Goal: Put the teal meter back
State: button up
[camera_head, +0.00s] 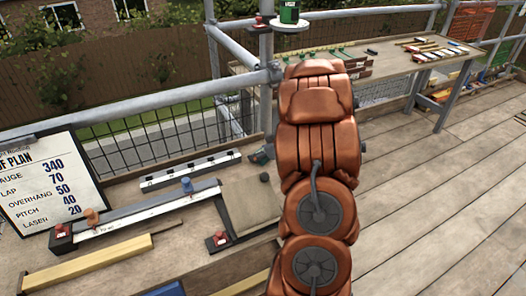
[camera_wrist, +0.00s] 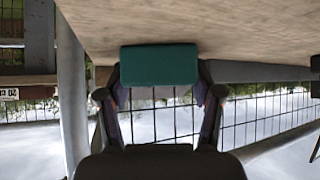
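The teal meter (camera_wrist: 160,65) is a plain teal block in the wrist view, between the two fingers of my gripper (camera_wrist: 160,85). The fingers touch or nearly touch its left and right sides, and it looks held. In the head view my copper-coloured arm hides most of the gripper. A small dark teal patch (camera_head: 262,155) shows at the arm's left edge, above the back of the near bench; I cannot tell whether it is the meter. The meter's face is not visible.
The near bench (camera_head: 130,262) carries a plan board (camera_head: 45,180), a white level (camera_head: 190,171), a long rail (camera_head: 145,209), a grey mat (camera_head: 250,203) and yellow timber (camera_head: 88,262). A green tin (camera_head: 289,12) stands on a round plate. Scaffold poles and mesh stand behind. The decking at right is clear.

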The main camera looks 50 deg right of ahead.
jog(key=shift+o, duration=1.2)
